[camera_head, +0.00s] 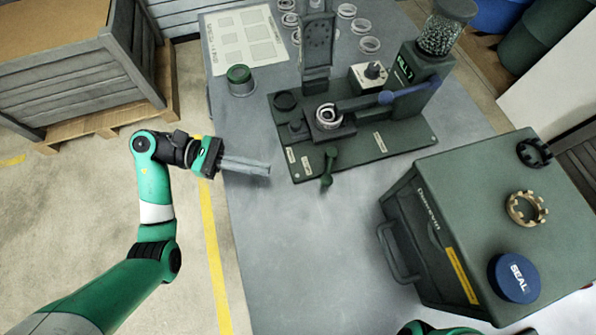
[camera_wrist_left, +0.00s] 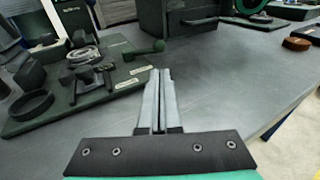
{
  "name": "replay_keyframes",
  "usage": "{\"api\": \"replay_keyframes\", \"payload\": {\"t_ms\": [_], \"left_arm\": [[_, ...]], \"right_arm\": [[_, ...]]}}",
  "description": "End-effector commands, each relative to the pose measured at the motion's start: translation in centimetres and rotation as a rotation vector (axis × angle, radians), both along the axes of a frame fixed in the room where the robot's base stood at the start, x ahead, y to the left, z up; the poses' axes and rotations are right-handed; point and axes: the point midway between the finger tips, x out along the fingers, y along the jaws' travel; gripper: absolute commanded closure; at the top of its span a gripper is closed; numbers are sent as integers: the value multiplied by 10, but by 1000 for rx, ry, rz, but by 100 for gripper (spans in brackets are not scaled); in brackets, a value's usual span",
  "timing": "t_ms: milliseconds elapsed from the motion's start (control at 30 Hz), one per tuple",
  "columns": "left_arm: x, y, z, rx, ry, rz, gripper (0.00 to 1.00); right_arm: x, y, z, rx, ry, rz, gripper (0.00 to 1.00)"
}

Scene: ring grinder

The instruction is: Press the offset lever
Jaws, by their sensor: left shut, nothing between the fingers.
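The ring grinder's dark green base plate (camera_head: 382,146) lies on the grey table. A short green lever (camera_head: 327,168) sticks out at its front edge; its round knob also shows in the wrist view (camera_wrist_left: 158,46). A longer dark lever with a blue knob (camera_head: 386,97) reaches right from the ring seat. No readable label tells me which is the offset lever. A metal ring (camera_head: 327,114) sits in the seat. My left gripper (camera_head: 268,169) is shut and empty, left of the base plate and apart from both levers. It also shows in the wrist view (camera_wrist_left: 160,73). My right gripper is out of view.
A dark green case (camera_head: 450,190) stands on the right, with a blue SEAL tin (camera_head: 514,278) and a brass ring (camera_head: 526,208) on top. A green-topped tin (camera_head: 240,79) stands behind my left gripper. The table's front middle (camera_head: 310,240) is clear.

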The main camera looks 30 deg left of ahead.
Motion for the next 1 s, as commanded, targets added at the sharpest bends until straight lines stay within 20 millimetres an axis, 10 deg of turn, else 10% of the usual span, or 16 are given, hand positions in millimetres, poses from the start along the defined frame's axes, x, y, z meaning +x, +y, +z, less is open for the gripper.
{"api": "replay_keyframes", "payload": {"t_ms": [600, 1000], "left_arm": [[36, -84, -12, -1, -1, -4, 100], [39, -91, -12, 0, -1, -1, 100]], "right_arm": [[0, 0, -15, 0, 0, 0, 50], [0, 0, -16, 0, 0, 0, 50]]}}
